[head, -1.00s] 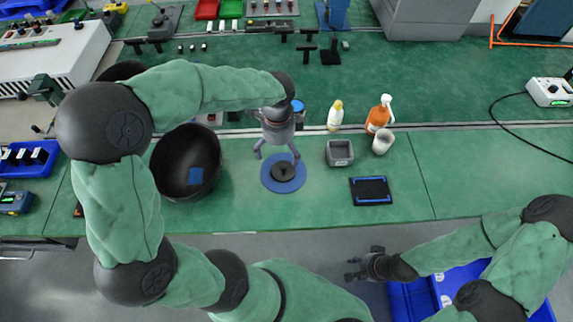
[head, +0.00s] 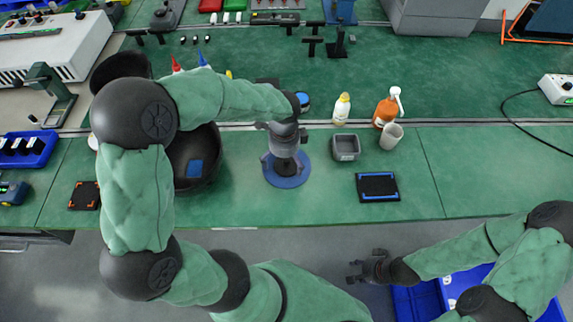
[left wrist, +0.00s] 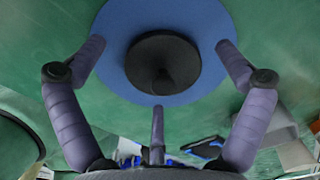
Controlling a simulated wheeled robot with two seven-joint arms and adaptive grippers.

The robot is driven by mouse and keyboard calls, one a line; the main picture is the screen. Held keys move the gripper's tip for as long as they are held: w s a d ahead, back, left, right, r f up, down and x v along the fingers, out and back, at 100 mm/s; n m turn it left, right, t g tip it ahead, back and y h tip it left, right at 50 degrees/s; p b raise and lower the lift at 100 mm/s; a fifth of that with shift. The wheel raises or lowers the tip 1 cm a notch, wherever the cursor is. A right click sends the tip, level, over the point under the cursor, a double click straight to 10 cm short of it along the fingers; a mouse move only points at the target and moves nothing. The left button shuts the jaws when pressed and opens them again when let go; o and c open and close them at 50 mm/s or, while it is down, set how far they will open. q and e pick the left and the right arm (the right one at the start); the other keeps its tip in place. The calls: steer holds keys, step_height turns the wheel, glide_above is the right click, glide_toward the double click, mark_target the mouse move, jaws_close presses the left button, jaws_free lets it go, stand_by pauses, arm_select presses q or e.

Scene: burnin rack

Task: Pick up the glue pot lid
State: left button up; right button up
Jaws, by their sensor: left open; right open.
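The glue pot lid (left wrist: 162,62) is a dark round disc with a knob in its middle. My left gripper (head: 287,163) is above the lid, pointing down. In the left wrist view its fingers (left wrist: 160,75) are spread wide on both sides of the lid and hold nothing. My right gripper (head: 355,273) is open and empty in front of the bench edge.
A black bowl (head: 210,150) with a blue patch stands left of the mat. A grey square bin (head: 345,148), a black tray (head: 378,187), a white bottle (head: 341,109), an orange pump bottle (head: 385,112) and a pale cup (head: 391,136) stand to the right.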

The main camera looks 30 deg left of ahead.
arm_select(q)
steer(key=shift+r, duration=0.1)
steer(key=c, duration=0.9)
steer(key=shift+s+d, duration=0.1)
steer(key=shift+c, duration=0.9)
